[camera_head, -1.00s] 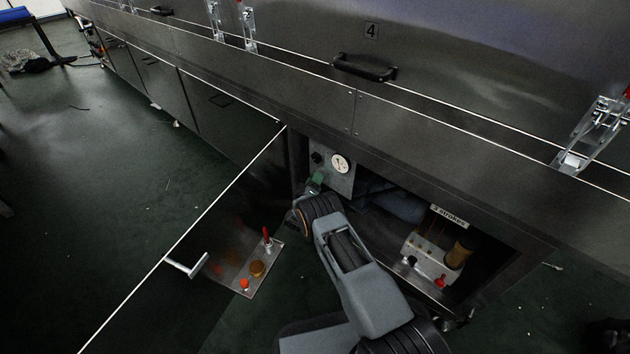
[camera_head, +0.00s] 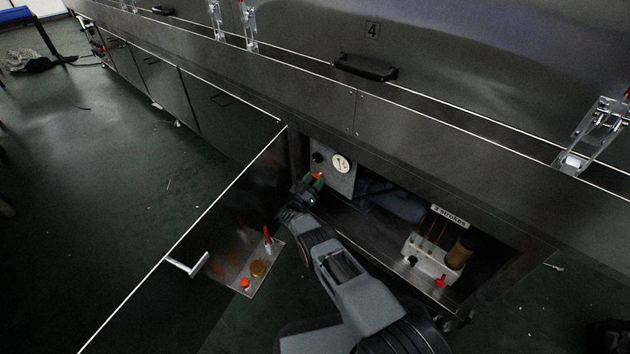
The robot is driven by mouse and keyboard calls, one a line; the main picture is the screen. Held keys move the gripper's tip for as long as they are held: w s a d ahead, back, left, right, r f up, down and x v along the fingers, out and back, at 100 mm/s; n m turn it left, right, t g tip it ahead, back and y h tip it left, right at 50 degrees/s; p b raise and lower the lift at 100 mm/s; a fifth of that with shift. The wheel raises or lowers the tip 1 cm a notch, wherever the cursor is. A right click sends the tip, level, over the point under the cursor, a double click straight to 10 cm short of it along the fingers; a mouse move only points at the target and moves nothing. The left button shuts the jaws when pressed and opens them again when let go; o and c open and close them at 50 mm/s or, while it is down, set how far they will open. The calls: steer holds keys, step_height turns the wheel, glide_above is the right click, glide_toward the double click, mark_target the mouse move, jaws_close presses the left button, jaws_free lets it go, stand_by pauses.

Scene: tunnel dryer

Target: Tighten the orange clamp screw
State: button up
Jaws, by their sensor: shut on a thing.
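The orange clamp screw (camera_head: 317,175) shows as a small orange spot below the dial gauge, inside the open bay of the dryer. My gripper (camera_head: 314,181) is at it, with green on its fingers, and is shut on it. The fingers hide most of the screw, so its thread and what it clamps cannot be made out. My arm reaches up to it from the lower middle of the picture.
A white dial gauge (camera_head: 341,163) sits on a grey panel (camera_head: 328,178) just above my gripper. The open door (camera_head: 215,240) stands to the left. A white block (camera_head: 428,262) stands right.

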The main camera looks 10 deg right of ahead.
steer(key=shift+a+m+g+h, duration=0.1)
steer(key=shift+m+g+h, duration=0.3)
steer(key=shift+m, duration=0.7)
steer(key=o, duration=0.9)
steer(key=shift+s+r+p, duration=3.25)
steer(key=shift+s+p, duration=0.25)
steer(key=shift+p, duration=2.4)
steer(key=shift+s+r+p, duration=3.25)
steer(key=shift+s+p, duration=0.2)
steer(key=shift+p, duration=2.45)
